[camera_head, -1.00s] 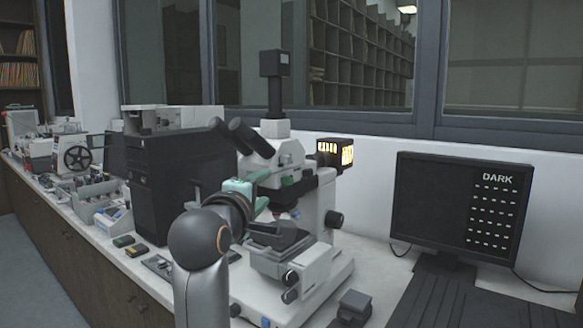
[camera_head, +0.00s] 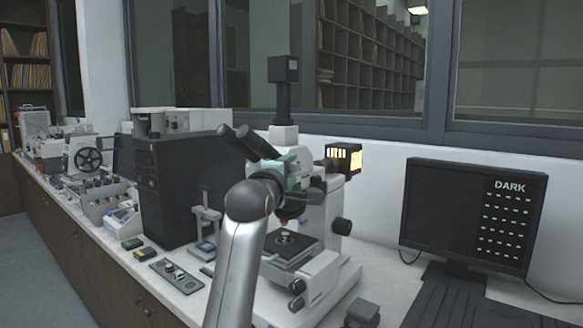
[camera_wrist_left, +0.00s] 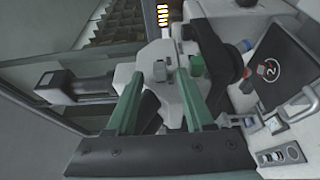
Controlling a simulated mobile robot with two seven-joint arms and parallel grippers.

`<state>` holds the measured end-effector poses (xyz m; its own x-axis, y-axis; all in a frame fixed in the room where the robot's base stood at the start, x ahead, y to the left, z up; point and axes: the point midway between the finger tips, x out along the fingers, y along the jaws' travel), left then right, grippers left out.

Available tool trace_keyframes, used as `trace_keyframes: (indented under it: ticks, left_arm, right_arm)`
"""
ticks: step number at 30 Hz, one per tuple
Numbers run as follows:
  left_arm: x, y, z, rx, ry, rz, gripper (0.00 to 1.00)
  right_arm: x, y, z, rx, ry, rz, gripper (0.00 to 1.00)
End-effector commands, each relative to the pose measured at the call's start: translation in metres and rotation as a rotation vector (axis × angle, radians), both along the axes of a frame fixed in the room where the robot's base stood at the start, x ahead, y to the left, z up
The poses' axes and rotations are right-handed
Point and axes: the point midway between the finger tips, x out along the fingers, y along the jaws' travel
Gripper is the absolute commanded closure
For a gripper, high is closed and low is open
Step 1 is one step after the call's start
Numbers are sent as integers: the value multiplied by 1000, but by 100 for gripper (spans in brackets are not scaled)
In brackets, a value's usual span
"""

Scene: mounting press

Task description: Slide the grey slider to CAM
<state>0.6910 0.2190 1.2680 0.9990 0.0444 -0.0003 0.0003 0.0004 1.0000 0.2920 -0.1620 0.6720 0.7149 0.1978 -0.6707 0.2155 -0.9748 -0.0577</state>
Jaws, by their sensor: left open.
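The white microscope (camera_head: 318,215) stands on the bench, with a black camera (camera_head: 283,68) on its upright tube. My left gripper (camera_head: 288,172) is at the microscope's head, below the eyepieces, partly hidden by my own arm. In the left wrist view its two green fingers (camera_wrist_left: 160,84) are apart, with nothing held. A small grey piece (camera_wrist_left: 160,70) on the white head shows just beyond and between the fingertips. I cannot tell for certain that it is the grey slider, and no CAM mark is readable. My right gripper is not in view.
The lit lamp housing (camera_head: 343,158) is behind the head and the black eyepieces (camera_head: 250,142) stick out near my arm. A monitor (camera_head: 472,215) reading DARK stands right. A black computer tower (camera_head: 190,185) and a small stand (camera_head: 207,228) are left.

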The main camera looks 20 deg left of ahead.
Motion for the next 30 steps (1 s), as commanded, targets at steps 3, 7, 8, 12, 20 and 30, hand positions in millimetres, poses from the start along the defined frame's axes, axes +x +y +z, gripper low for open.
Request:
trace_keyframes:
  ticks: [3,7,8,12,20,30]
  left_arm:
    - [8,0,1,1,0,0,48]
    - [13,0,0,1,0,0,48]
    - [13,1,0,1,0,0,48]
    - [14,1,0,0,-1,0,48]
    - [13,1,0,0,0,0,64]
    - [13,1,0,0,0,0,100]
  right_arm:
    - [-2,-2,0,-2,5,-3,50]
    - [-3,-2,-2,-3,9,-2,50]
    - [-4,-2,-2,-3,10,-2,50]
    - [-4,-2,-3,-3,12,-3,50]
    - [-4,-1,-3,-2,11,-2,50]
    - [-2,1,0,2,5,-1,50]
